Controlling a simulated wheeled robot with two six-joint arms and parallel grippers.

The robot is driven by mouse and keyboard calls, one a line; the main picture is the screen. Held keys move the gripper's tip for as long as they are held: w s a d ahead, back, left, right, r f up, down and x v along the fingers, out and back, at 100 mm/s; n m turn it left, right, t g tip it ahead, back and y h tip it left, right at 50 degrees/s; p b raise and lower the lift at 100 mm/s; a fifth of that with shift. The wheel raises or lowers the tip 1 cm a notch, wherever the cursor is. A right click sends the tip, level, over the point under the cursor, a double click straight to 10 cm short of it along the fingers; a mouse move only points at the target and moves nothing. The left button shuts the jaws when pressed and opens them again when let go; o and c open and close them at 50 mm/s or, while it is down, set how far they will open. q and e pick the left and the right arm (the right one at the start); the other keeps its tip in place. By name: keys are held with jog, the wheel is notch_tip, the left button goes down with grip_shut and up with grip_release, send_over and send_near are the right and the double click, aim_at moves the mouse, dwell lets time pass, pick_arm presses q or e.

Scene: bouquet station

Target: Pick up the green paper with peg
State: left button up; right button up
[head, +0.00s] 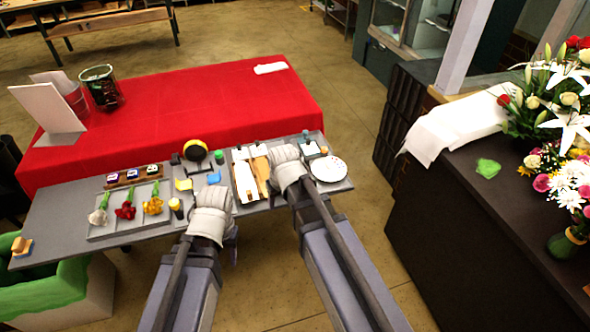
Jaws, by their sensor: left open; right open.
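A small crumpled light-green piece (487,168), which may be the green paper, lies on the dark counter at the right. I cannot make out a peg on it. A small green block (219,157) stands on the grey table, too small to identify. My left gripper (212,196) is open, over the front edge of the grey table near the yellow cup. My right gripper (285,160) is open, over the table beside the white tray with wooden tools. The fingertips of both are mostly hidden by my wrists. Neither gripper is near the piece on the counter.
The grey table (70,205) holds a flower tray (100,236), a yellow cup (176,207), a white tool tray (241,178) and a speckled plate (327,168). A red-covered table (215,105) stands behind. The dark counter (450,220) carries a white cloth (455,128) and flower bouquets (568,120).

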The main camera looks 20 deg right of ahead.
jog(key=w+d+r+m+t+p, duration=0.1)
jog(key=w+d+r+t+p, duration=0.1)
jog(key=w+d+r, duration=0.35)
jog(key=b+x, duration=0.2)
jog(key=x, duration=0.1)
jog(key=b+x, duration=0.3)
jog(key=d+b+x, duration=0.1)
jog(key=b+x, duration=0.1)
jog(key=x, duration=0.2)
jog(key=shift+w+r+b, duration=0.15)
jog(key=shift+w+b, duration=0.25)
pick_arm(q)
notch_tip(320, 180, down, 4)
jog(key=shift+f, duration=0.2)
pick_arm(e)
jog(key=shift+r, duration=0.1)
grip_shut()
dwell(0.5)
